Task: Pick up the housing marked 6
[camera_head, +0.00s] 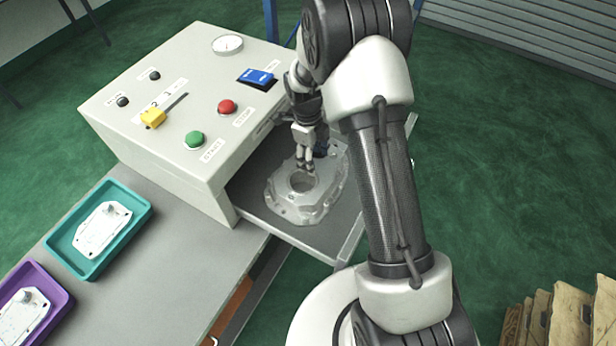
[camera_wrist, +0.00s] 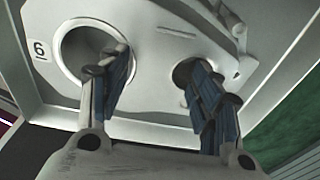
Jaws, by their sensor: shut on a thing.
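The housing marked 6 (camera_head: 314,206) is a pale grey casting with an irregular outline and a large round bore. It is at the grey shelf (camera_head: 300,236) beside the control box; I cannot tell whether it touches the shelf. In the wrist view the housing (camera_wrist: 155,45) fills the upper part, with its black "6" label at the left. My gripper (camera_head: 304,164) is over it, pointing down. In the wrist view my gripper (camera_wrist: 160,72) has one finger at the large bore and the other at the smaller hole, shut on the wall between them.
The control box (camera_head: 190,100) with buttons, a gauge and a yellow lever stands left of the shelf. A teal tray (camera_head: 85,268) and a purple tray (camera_head: 52,318), each holding a pale casting, lie on the grey bench. Cardboard boxes (camera_head: 565,312) stand at lower right.

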